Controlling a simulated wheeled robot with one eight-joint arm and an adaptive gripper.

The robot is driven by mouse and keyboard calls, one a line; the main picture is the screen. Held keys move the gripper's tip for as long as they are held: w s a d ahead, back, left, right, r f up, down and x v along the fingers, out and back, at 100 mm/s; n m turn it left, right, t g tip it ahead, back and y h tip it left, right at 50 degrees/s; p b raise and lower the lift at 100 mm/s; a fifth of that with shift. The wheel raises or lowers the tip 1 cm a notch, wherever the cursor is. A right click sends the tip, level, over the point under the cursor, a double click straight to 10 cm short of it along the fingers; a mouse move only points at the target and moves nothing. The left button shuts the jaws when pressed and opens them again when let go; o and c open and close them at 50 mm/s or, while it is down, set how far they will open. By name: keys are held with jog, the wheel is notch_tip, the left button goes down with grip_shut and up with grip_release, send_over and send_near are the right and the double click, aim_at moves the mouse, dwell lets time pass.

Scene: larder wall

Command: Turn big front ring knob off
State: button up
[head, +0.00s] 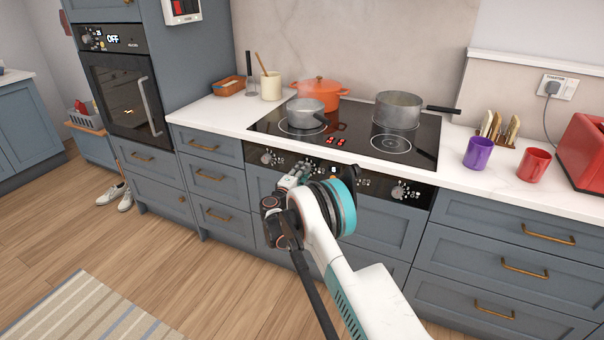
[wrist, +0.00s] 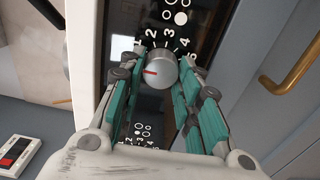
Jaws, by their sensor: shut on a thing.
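A round grey knob (wrist: 161,72) with a red pointer line is on the black control panel (wrist: 125,22). Its pointer faces left in the wrist view, below the digit 1. Digits 1 to 5 curve around it, and the ring icon beyond has one large filled circle (wrist: 181,18). My gripper (wrist: 163,66) is shut on the knob, with a green finger on each side. In the head view my gripper (head: 299,174) is at the panel left of its middle and hides this knob.
The hob (head: 350,122) carries a small grey pan (head: 304,114), an orange pot (head: 319,92) and a large pan (head: 398,111); its front right ring (head: 390,144) is bare. Other knobs sit at left (head: 266,158) and right (head: 398,192). Drawer handles (wrist: 300,78) protrude below.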

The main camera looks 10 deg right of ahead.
jog(key=o, duration=1.1)
jog(key=v, duration=1.2)
